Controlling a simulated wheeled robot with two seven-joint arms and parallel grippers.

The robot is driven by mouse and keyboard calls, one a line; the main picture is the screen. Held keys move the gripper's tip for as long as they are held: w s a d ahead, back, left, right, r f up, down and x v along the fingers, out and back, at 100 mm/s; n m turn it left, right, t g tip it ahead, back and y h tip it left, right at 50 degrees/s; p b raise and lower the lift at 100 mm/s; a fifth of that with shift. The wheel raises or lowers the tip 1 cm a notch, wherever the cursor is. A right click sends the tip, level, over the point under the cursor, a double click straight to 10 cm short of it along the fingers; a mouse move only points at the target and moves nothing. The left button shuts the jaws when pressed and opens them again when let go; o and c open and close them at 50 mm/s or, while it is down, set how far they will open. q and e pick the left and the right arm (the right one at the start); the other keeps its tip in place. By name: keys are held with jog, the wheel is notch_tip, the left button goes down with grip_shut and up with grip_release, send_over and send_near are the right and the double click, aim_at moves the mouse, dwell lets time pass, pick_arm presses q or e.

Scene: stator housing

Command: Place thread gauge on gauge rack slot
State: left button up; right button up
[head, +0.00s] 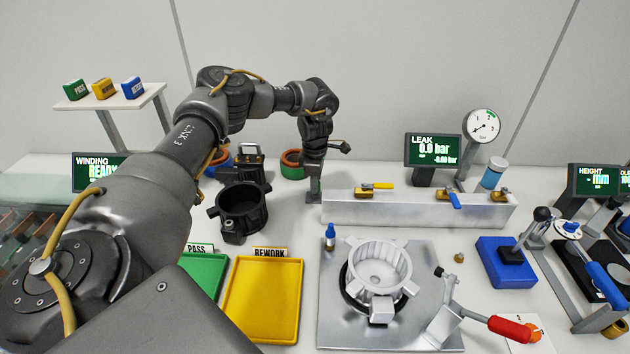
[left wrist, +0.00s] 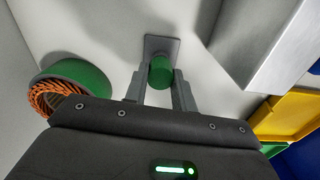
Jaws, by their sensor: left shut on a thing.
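The thread gauge shows as a green cylinder (left wrist: 160,72) between the fingertips in the left wrist view. My left gripper (head: 314,182) is shut on it, low over the back of the bench, just left of the long metal block. In the left wrist view the gripper (left wrist: 160,88) has one finger on each side of the green part. A small grey square plate (left wrist: 152,42) lies right by the gauge; I cannot tell whether the gauge touches it or whether it is the rack slot. The gauge's lower end is hidden. My right gripper is not in view.
The long metal block (head: 420,209) with valves stands close on the right. A green ring with copper windings (left wrist: 75,85) lies close on the left. A black housing (head: 241,210), yellow tray (head: 263,300) and stator housing (head: 378,265) on its fixture are nearer the front.

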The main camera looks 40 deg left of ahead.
pick_arm(q)
jog(key=shift+f, duration=0.1)
jog(key=shift+f, duration=0.55)
jog(key=o, duration=1)
jog(key=shift+r, duration=0.1)
jog(key=shift+r, duration=0.3)
notch_tip(320, 180, up, 12)
jog(key=shift+r+b, duration=0.25)
jog(key=shift+b, duration=0.4)
